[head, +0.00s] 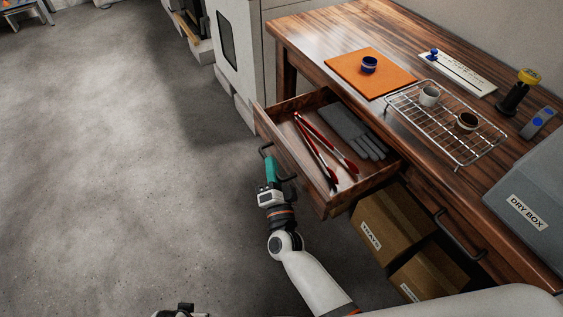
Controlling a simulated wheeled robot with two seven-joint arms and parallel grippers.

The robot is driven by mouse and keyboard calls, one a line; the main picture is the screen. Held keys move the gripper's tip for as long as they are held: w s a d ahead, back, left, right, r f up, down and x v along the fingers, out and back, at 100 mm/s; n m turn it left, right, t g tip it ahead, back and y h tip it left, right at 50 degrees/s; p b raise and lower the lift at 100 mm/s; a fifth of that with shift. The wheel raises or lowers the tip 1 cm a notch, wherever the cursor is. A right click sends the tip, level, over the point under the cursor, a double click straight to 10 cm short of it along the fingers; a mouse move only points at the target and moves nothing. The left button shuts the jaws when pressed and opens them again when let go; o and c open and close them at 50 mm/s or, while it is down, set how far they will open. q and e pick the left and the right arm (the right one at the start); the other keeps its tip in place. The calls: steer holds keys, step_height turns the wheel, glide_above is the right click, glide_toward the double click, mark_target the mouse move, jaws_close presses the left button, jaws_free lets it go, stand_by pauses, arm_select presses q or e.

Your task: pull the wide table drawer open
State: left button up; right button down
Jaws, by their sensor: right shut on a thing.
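The wide table drawer (310,191) stands pulled out from the front of the wooden table (318,33). Inside it lie red-handled tongs (325,148) and a grey glove (352,130). A dark bar handle (265,150) is on the drawer's front. My right gripper (271,170) is at this handle, shut on it; its fingers hide part of the bar. Of my left arm, only a small dark part (181,310) shows at the bottom edge, and I cannot make out its jaws.
On the table are an orange mat (354,78) with a small blue cup, a wire rack (455,136) with two cups, and a grey dry box (540,185). Cardboard boxes (388,222) stand below. A second handle (457,236) is at right. The floor at left is clear.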

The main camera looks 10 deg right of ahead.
arm_select(q)
steer(key=shift+a, duration=0.1)
arm_select(e)
steer(key=shift+s+a, duration=0.15)
steer(key=shift+a, duration=0.15)
steer(key=c, duration=1.5)
jaws_free()
